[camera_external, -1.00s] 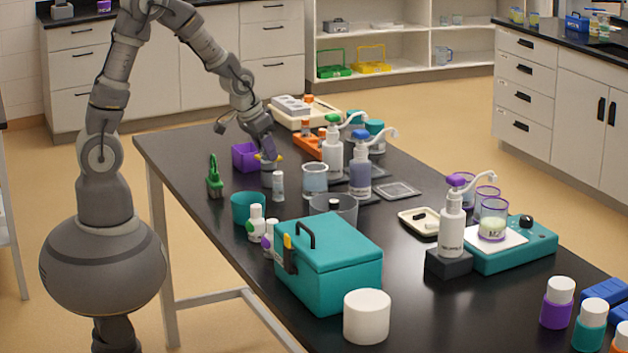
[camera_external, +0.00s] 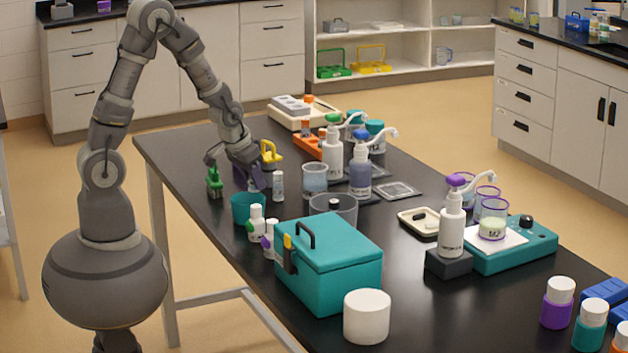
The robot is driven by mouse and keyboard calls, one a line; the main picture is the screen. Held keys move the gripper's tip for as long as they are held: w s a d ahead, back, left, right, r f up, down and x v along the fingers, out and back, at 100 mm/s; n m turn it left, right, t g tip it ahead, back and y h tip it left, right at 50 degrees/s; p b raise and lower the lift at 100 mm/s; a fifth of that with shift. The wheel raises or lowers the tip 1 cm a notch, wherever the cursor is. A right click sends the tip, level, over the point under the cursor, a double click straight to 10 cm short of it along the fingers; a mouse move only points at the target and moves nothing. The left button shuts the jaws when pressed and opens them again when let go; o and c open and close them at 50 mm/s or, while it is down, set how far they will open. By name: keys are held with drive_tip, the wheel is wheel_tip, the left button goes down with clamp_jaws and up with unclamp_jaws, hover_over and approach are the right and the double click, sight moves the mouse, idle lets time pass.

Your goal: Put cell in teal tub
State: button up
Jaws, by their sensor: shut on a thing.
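The teal tub (camera_external: 245,208) stands upright near the table's left edge, in front of my gripper. My gripper (camera_external: 258,183) points down just behind and above the tub's rim, to the left of a white-and-grey vial (camera_external: 278,186). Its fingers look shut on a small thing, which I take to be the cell. The cell is too small and too hidden by the fingers to make out. The purple tub (camera_external: 239,175) is behind my gripper and mostly covered by it.
A green clip-like holder (camera_external: 214,182) stands left of my gripper, and a yellow one (camera_external: 270,152) behind it. White bottles (camera_external: 257,222), a clear beaker (camera_external: 315,179) and a teal box (camera_external: 330,262) crowd the front and right. Pump bottles (camera_external: 360,172) stand further right.

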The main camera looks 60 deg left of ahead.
drive_tip(key=o, duration=1.1)
drive_tip(key=shift+f, duration=0.1)
drive_tip(key=shift+c, duration=0.2)
drive_tip(key=p+v, duration=0.6)
drive_tip(key=v, duration=0.6)
drive_tip(key=w+d+r+m+t, duration=0.1)
drive_tip(key=w+r+t, duration=0.3)
drive_tip(key=r, duration=1)
drive_tip(key=w+r+t, duration=0.2)
drive_tip(key=w+r, duration=0.5)
drive_tip(key=r, duration=0.7)
drive_tip(key=s+d+r+t, duration=0.1)
drive_tip(key=s+r, duration=0.1)
drive_tip(key=r, duration=0.6)
drive_tip(key=s+d+r+m+t, duration=0.1)
drive_tip(key=s+r+t, duration=0.1)
drive_tip(key=r, duration=0.7)
drive_tip(key=s+d+r+t+h, duration=0.1)
drive_tip(key=s+d+r+t, duration=0.1)
drive_tip(key=r, duration=0.7)
drive_tip(key=shift+s+r+m, duration=0.25)
drive_tip(key=shift+s+m, duration=0.05)
drive_tip(key=shift+s, duration=0.2)
